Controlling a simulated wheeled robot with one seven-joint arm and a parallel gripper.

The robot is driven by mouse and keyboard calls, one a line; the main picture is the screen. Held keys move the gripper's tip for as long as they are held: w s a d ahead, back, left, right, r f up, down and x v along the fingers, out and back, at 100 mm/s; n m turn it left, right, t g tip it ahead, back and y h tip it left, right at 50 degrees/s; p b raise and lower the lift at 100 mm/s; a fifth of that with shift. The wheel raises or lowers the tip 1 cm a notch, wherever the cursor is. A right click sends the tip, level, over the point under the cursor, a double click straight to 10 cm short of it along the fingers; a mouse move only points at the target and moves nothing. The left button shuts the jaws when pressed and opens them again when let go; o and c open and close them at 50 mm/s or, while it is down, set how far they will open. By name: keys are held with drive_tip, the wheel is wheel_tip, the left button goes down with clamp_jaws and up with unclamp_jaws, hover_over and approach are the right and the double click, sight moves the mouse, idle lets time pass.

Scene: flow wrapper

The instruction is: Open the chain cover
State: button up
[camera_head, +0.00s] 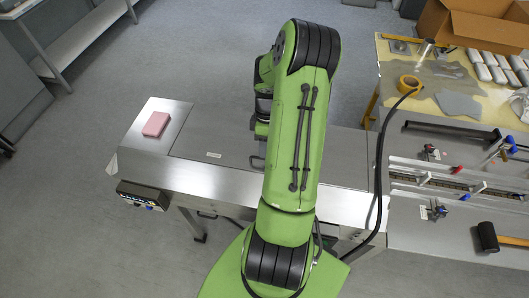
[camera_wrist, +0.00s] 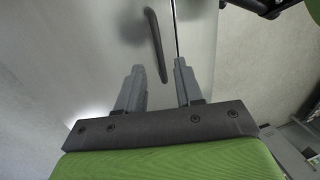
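The chain cover (camera_head: 215,138) is a flat stainless-steel panel lying shut in the top of the machine, with a small white label. Its dark handle (camera_head: 257,161) shows just left of my green arm. In the wrist view the handle (camera_wrist: 153,38) is a slim dark bar on the metal panel (camera_wrist: 95,50), near a straight dark seam. My gripper (camera_wrist: 160,67) is open and empty. The handle's near end appears between the two grey fingertips; I cannot tell its depth from them. In the head view my arm hides the gripper fingers and part of the cover.
A pink block (camera_head: 156,124) sits on the machine's left end, above a control box (camera_head: 143,195). At right are a chain channel (camera_head: 455,183) with clamps and a black-headed mallet (camera_head: 488,237). A yellow table (camera_head: 390,72) behind carries tape and a cardboard box (camera_head: 470,25).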

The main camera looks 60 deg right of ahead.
drive_tip(key=f, duration=0.3)
drive_tip(key=shift+s+a+f, duration=0.1)
drive_tip(key=shift+a, duration=0.2)
drive_tip(key=shift+c, duration=0.5)
clamp_jaws()
idle(0.6)
